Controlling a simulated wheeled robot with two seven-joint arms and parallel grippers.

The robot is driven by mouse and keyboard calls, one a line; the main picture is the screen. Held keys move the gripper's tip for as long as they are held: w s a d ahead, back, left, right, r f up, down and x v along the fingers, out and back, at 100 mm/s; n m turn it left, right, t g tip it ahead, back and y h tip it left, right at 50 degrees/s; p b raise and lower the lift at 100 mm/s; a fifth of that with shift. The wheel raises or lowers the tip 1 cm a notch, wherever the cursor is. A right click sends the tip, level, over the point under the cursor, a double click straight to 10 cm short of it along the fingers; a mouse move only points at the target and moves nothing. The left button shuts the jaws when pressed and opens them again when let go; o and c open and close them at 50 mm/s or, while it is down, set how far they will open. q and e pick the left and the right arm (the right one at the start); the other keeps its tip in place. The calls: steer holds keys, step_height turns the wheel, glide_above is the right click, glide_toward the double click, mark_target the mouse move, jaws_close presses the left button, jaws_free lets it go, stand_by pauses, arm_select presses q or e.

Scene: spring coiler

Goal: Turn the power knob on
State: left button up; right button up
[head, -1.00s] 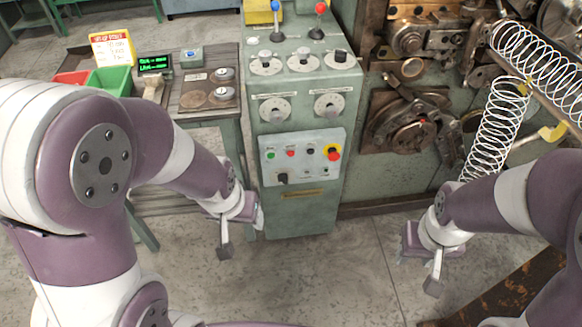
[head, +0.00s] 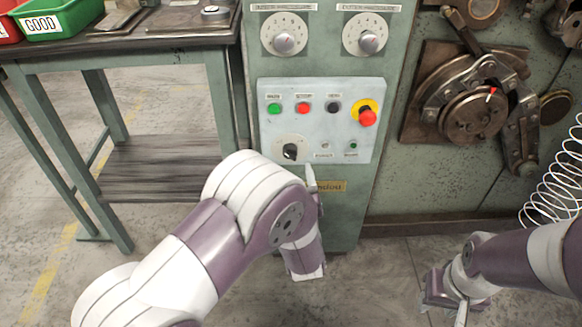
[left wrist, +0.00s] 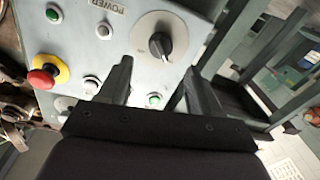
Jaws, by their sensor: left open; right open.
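The power knob (head: 290,151) is a black rotary knob on a round pale plate, at the lower left of the grey control panel (head: 312,94). In the left wrist view the knob (left wrist: 160,45) sits just beyond the fingertips, beside the "POWER" label (left wrist: 107,5). My left gripper (left wrist: 157,80) is open and empty, its two dark fingers spread below the knob, not touching it as far as I can tell. In the head view its forearm covers the lower cabinet, and one finger shows near the panel's lower edge. My right gripper (head: 447,304) hangs low at the right, away from the panel.
Green (head: 274,107), red (head: 303,107) and black (head: 333,107) buttons line the panel, with a red emergency stop (head: 367,116) at right. Two dials (head: 284,43) sit above. A workbench (head: 150,45) stands left, a coiling machine (head: 470,110) and spring (head: 558,180) right.

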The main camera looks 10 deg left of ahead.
mark_target(291, 157)
arm_select(q)
steer(key=x, duration=0.2)
steer(key=b+x, duration=0.1)
steer(key=x, duration=0.2)
steer(key=shift+w+f, duration=0.15)
steer(key=shift+f, duration=0.05)
steer(key=shift+w+a+r+b, duration=0.15)
steer(key=shift+w+a+b, duration=0.15)
steer(key=shift+w, duration=0.25)
arm_select(e)
step_height(291, 157, down, 2)
steer(key=shift+f, duration=0.2)
arm_select(q)
steer(key=c, duration=1)
arm_select(e)
steer(key=shift+r, duration=0.1)
